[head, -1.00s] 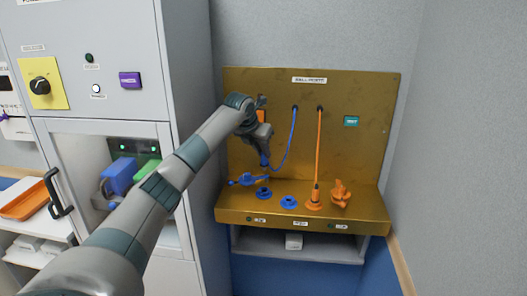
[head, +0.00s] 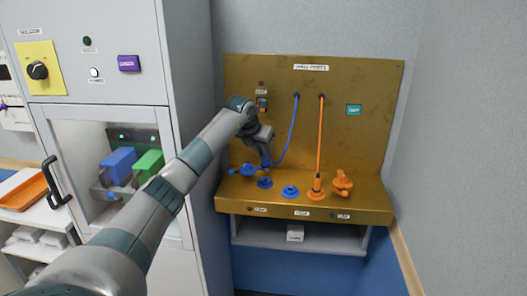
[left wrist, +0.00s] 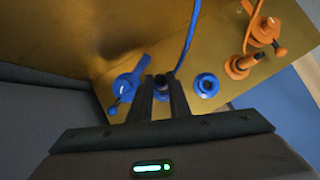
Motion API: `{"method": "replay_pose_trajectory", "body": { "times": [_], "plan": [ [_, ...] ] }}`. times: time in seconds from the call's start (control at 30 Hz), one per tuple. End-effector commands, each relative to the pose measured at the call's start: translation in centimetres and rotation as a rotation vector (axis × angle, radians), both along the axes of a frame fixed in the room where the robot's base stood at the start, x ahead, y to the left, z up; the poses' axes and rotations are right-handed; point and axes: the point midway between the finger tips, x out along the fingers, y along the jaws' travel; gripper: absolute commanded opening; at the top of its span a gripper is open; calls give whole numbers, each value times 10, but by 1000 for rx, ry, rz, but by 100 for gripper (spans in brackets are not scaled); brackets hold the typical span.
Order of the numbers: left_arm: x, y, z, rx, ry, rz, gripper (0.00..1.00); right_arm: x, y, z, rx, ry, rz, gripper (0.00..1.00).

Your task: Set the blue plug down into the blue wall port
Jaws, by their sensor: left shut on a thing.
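My left gripper (head: 266,163) is shut on the blue plug (left wrist: 160,80), whose blue cord (head: 292,130) runs up to the brass wall panel. The plug is mostly hidden by the fingers in both views. It is just above the left blue port (head: 264,183); I cannot tell whether they touch. A second blue port (head: 290,191) is open and empty to its right; it also shows in the left wrist view (left wrist: 207,85). My right gripper is not in view.
A blue valve handle (left wrist: 127,87) stands close left of the gripper. An orange plug (head: 317,183) with an orange cord sits in an orange port at right, beside an orange valve (head: 342,182). A grey cabinet (head: 185,90) stands left of the brass ledge (head: 365,208).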

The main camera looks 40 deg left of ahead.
Motion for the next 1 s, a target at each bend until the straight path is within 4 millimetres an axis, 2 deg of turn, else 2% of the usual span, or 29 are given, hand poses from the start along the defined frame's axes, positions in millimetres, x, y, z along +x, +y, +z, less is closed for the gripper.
{"method": "replay_pose_trajectory", "body": {
  "times": [0.1, 0.4, 1.0],
  "plan": [
    [0, 0, -10, 0, 0, 0, 0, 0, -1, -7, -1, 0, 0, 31],
    [0, 0, -25, 1, 0, -1, 0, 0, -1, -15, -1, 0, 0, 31],
    [0, 0, -27, 2, 0, 0, 0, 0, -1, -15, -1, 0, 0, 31]
  ]
}}
